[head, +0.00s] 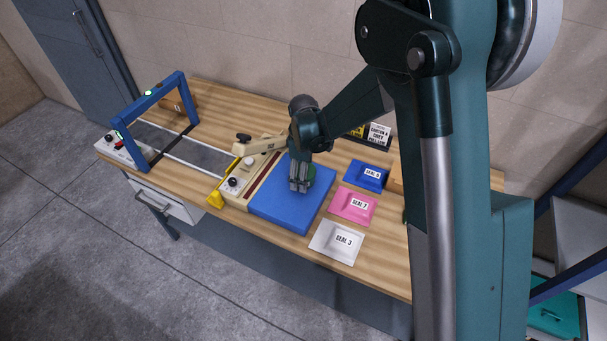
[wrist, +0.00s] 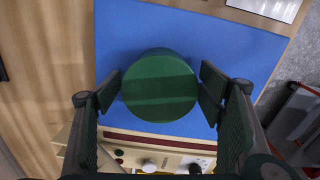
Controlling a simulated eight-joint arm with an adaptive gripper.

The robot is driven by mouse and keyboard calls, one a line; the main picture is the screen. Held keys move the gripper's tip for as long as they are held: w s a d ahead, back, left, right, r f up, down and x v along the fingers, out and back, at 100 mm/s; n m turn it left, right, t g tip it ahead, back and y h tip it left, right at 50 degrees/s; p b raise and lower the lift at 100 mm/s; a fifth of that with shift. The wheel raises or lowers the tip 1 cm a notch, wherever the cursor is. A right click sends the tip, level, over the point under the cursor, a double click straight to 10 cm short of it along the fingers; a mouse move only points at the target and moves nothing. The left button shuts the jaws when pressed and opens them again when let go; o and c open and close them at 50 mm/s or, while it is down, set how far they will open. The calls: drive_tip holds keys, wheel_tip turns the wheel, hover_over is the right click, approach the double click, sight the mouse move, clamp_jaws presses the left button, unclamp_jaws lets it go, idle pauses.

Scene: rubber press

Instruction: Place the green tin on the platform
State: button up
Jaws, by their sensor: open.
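The green tin (wrist: 160,85) is round and stands on the blue platform (wrist: 125,25) in the wrist view. The platform is a flat blue slab beside the sealing press; it also shows in the head view (head: 277,212). In the head view the tin (head: 311,174) is partly hidden behind my gripper (head: 299,186). In the wrist view my gripper (wrist: 160,95) is open, with one finger on each side of the tin. A small gap shows at the right finger; at the left finger I cannot tell whether it touches.
The beige press (head: 262,172) with knobs adjoins the platform's left side. A blue-framed device (head: 150,115) stands at the far left. Blue (head: 366,175), pink (head: 353,207) and white (head: 337,243) seal packets lie right of the platform. A dark sign (head: 377,135) stands behind.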

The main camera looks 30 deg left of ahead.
drive_tip(key=shift+r, duration=0.2)
wheel_tip(320, 180, up, 12)
drive_tip(key=shift+b, duration=0.35)
idle(0.6)
idle(0.5)
drive_tip(key=shift+d, duration=0.1)
drive_tip(key=s+d+r+m+t, duration=0.1)
drive_tip(key=d+r+m, duration=0.2)
drive_tip(key=d+r, duration=0.5)
drive_tip(key=s+d+r+m+t+y, duration=0.1)
drive_tip(key=d+r+m, duration=0.2)
drive_tip(key=d, duration=0.9)
drive_tip(key=d+r+m+t, duration=0.1)
drive_tip(key=d+r+m, duration=0.2)
drive_tip(key=d+r, duration=0.45)
drive_tip(key=s+d+m+t, duration=0.2)
drive_tip(key=s+d+m, duration=0.3)
drive_tip(key=s+d, duration=0.4)
drive_tip(key=s+d+m+t+h, duration=0.1)
drive_tip(key=s+d+m, duration=0.4)
drive_tip(key=d, duration=1.2)
drive_tip(key=s+t, duration=0.1)
drive_tip(key=s, duration=0.3)
drive_tip(key=shift+d+f+m, duration=0.3)
drive_tip(key=shift+d+m, duration=0.1)
